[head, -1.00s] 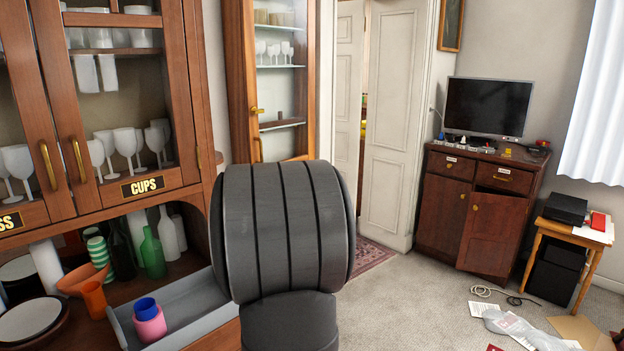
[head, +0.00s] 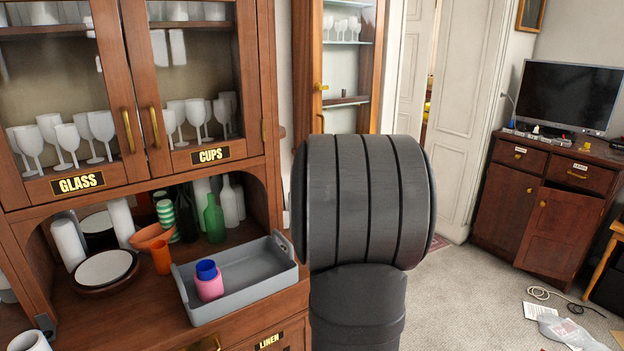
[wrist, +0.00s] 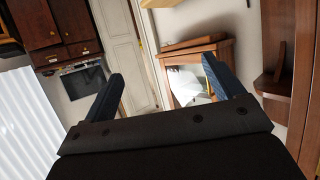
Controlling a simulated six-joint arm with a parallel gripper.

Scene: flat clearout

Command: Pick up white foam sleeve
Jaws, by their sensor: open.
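Several white cylinders stand on the cabinet's counter at the left in the head view. One white cylinder (head: 68,243) stands at the alcove's left, another white cylinder (head: 121,221) behind the plates, and a white round-topped thing (head: 30,341) is cut off at the bottom edge. I cannot tell which is the foam sleeve. My gripper (wrist: 162,85) shows in the wrist view with its two fingers wide apart and nothing between them. It points at the room, with no white cylinder in that view. The head view shows only my dark arm link, not the fingers.
A grey tray (head: 245,281) holds a pink and blue cup (head: 209,283). Stacked plates (head: 104,268), an orange cup (head: 161,257), an orange bowl (head: 150,236) and a green bottle (head: 214,220) crowd the counter. Glass-fronted doors (head: 60,90) hang above.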

